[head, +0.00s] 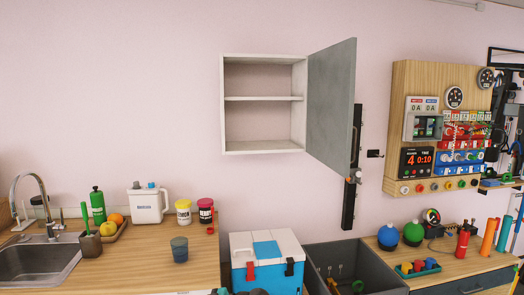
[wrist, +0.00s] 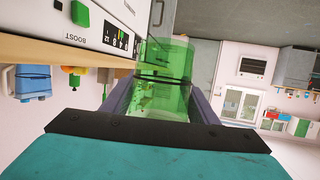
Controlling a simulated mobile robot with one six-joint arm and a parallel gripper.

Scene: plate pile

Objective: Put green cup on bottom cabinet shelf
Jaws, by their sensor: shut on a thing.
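My gripper (wrist: 160,92) is shut on a see-through green cup (wrist: 165,75) in the wrist view, with a finger on either side of it. The gripper and the held cup do not show in the head view. The white wall cabinet (head: 226,105) hangs in the middle of the head view. Its grey door (head: 331,100) stands open to the right. A middle shelf (head: 264,98) splits it into two empty compartments. The bottom shelf (head: 262,147) is bare.
A blue-and-white cooler (head: 266,262) is below the cabinet. A white panel (wrist: 112,28) marked BOOST is close to the held cup in the wrist view.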

